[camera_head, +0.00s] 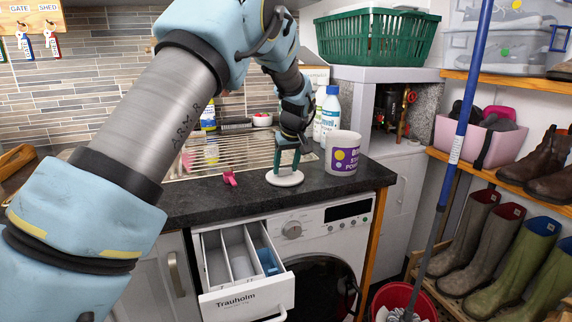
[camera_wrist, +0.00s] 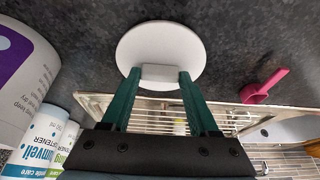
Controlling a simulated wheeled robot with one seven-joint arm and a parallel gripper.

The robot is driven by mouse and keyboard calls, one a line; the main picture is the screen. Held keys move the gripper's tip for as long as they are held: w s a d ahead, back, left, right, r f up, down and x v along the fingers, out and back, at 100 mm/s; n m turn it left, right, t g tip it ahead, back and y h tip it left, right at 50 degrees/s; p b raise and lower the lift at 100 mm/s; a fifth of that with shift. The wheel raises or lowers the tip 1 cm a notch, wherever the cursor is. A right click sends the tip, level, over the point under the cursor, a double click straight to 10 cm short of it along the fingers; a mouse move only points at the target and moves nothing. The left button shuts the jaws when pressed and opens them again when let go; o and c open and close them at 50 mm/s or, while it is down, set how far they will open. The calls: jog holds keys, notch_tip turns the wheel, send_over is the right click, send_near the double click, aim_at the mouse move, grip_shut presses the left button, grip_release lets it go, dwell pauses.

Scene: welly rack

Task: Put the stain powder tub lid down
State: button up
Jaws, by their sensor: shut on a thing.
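The stain powder tub lid (camera_head: 285,179) is a round white disc with a small block-shaped grip on top. It lies flat at, or very close to, the dark worktop, left of the tub; I cannot tell if it touches. In the wrist view the lid (camera_wrist: 160,50) shows between and beyond the green fingers. My gripper (camera_head: 287,165) points down and is shut on the lid's grip; it also shows in the wrist view (camera_wrist: 159,76). The stain powder tub (camera_head: 342,152), white with a purple label, stands upright and open-topped on the worktop; part of it shows in the wrist view (camera_wrist: 20,75).
A pink scoop (camera_head: 230,178) lies left of the lid. White bottles (camera_head: 329,112) stand behind the tub. The metal drainer (camera_head: 215,155) lies behind. The washing machine's detergent drawer (camera_head: 240,265) is pulled open below the worktop (camera_head: 190,204).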

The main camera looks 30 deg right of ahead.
jog(key=shift+f, duration=0.1)
jog(key=shift+f, duration=0.1)
jog(key=o, duration=1.3)
jog(key=b+v, duration=0.2)
jog(key=v, duration=1)
